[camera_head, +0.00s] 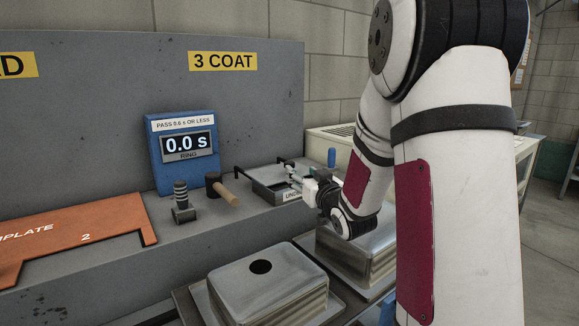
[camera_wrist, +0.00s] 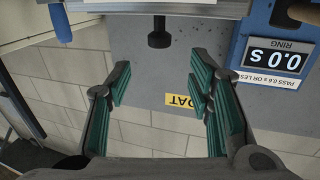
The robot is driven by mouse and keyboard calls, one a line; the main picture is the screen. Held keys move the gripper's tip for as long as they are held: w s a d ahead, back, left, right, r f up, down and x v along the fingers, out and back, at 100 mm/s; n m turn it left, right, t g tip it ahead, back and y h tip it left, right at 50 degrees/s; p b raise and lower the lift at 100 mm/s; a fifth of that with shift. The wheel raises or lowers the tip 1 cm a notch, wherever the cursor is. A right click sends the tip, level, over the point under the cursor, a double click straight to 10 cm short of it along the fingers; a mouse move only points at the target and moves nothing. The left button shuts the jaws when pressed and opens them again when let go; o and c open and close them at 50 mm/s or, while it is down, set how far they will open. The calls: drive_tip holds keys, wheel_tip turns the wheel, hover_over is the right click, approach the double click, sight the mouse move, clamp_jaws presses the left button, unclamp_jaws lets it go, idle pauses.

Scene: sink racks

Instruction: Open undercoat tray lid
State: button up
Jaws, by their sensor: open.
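The undercoat tray (camera_head: 263,191) is a grey metal box on the bench below the "3 COAT" sign, with a partly hidden label on its front. Dark bracket-like parts rise at its back. My gripper (camera_head: 293,175) is at the tray's right side, close to its top; contact cannot be told. In the wrist view, my gripper (camera_wrist: 158,82) has its green-padded fingers spread, with nothing between them. That view is upside down; a black knob-like part (camera_wrist: 159,38) shows beyond the fingertips, by a grey metal edge at the top. My wrist hides part of the tray.
A blue handle (camera_head: 331,157) is just right of my gripper.

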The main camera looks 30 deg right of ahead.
sight(291, 164)
drive_tip(key=x, duration=0.9)
drive_tip(key=shift+w, duration=0.15)
